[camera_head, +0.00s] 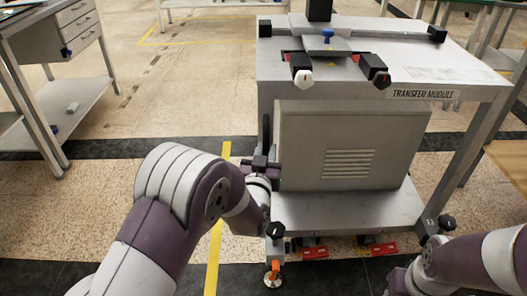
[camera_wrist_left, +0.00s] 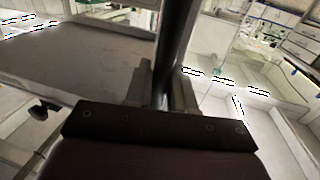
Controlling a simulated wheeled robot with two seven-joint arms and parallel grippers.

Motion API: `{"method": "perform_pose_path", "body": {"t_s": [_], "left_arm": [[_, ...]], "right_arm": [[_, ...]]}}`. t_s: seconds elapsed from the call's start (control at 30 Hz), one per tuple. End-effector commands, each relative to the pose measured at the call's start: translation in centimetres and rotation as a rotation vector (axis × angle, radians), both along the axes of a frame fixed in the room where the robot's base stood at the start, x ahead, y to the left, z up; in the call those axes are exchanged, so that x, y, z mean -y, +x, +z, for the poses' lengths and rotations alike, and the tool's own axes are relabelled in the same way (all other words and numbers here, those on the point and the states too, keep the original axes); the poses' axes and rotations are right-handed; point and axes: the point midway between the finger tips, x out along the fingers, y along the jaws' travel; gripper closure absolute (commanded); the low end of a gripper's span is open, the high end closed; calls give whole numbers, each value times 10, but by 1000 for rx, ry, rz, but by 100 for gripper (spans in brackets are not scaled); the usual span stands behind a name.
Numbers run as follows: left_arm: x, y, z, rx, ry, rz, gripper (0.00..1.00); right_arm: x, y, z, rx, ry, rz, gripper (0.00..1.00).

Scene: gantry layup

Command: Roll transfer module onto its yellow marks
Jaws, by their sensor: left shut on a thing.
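The transfer module (camera_head: 350,205), a grey labelled cart with a box on its lower shelf, stands upright in front of me in the head view. My left gripper (camera_head: 264,164) is at its left side. In the left wrist view the left fingers (camera_wrist_left: 160,88) are shut on a dark upright bar (camera_wrist_left: 178,45). A yellow floor strip (camera_head: 213,255) runs just left of the cart, and a yellow corner outline (camera_head: 150,42) lies farther back. I cannot tell which marks belong to the module. My right arm enters at lower right; its fingers do not show.
An orange caster (camera_head: 273,270) and red pedals (camera_head: 315,252) show at the cart's foot. A grey bench with drawers (camera_head: 75,25) stands at the left. A wooden surface (camera_head: 511,160) is close at the right. Floor behind the cart's left side is clear.

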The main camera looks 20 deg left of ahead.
Motion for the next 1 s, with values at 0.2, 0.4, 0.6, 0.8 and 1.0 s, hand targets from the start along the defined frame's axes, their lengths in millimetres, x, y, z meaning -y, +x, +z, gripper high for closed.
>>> {"method": "perform_pose_path", "body": {"t_s": [0.2, 0.4, 0.6, 0.8, 1.0], "left_arm": [[-4, -1, -3, -7, -1, 13, 100], [-5, -1, -3, -7, -1, 15, 60], [-4, -1, -2, -4, 0, 11, 59], [-2, -4, 0, -4, 0, 8, 59], [2, -47, 4, -7, 0, 6, 59]], "right_arm": [[0, 0, 0, 0, 0, 0, 57], [0, 0, 0, 0, 0, 0, 57], [0, 0, 0, 0, 0, 0, 57], [0, 0, 3, 0, 0, 0, 57], [0, 0, 23, 0, 0, 0, 57]]}}
